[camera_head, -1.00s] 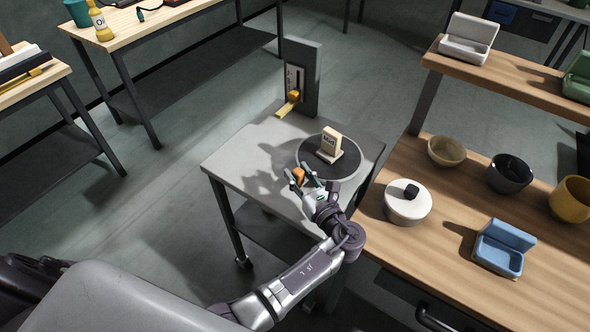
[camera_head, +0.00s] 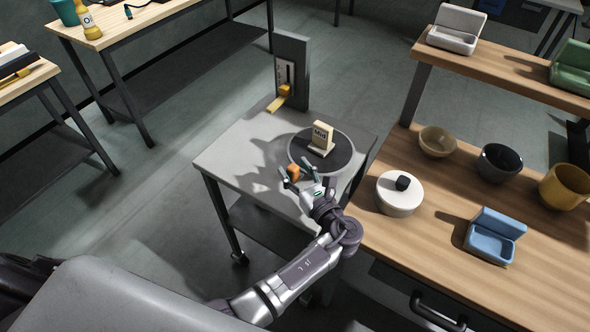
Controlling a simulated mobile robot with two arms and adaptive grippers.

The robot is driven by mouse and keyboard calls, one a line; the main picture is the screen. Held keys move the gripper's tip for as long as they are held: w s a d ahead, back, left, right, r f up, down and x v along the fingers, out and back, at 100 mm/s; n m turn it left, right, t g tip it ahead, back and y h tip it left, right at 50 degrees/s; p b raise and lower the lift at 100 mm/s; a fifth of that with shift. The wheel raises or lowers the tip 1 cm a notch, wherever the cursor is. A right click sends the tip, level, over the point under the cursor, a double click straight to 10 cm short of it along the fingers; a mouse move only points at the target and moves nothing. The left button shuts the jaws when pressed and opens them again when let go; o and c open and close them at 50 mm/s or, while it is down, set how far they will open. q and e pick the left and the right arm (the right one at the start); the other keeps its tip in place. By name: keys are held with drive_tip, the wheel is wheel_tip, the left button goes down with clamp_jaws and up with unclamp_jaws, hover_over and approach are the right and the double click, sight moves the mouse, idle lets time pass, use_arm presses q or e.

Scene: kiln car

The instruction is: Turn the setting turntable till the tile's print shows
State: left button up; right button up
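The setting turntable is a dark round disc (camera_head: 345,153) set in a small grey table. A cream tile (camera_head: 321,139) stands upright on a pale base on the disc. Dark print shows on the face towards me; it seems to read "Mid". An orange knob (camera_head: 293,171) sits by the disc's near left edge. My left gripper (camera_head: 297,169) is at the knob, its fingers spread to either side of it. A gap seems to show on the right; contact cannot be made out. My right gripper is not in view.
A grey upright panel (camera_head: 292,72) with a yellow-orange lever stands at the table's back. The wooden bench on the right holds a white lidded jar (camera_head: 399,197), a blue open box (camera_head: 493,240) and several bowls. The grey table's left part (camera_head: 232,160) is clear.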

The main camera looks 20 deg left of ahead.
use_arm(q)
drive_tip(key=shift+a, duration=0.1)
drive_tip(key=shift+r, duration=0.2)
wheel_tip(320, 180, up, 10)
drive_tip(key=shift+f, duration=0.2)
idle(0.4)
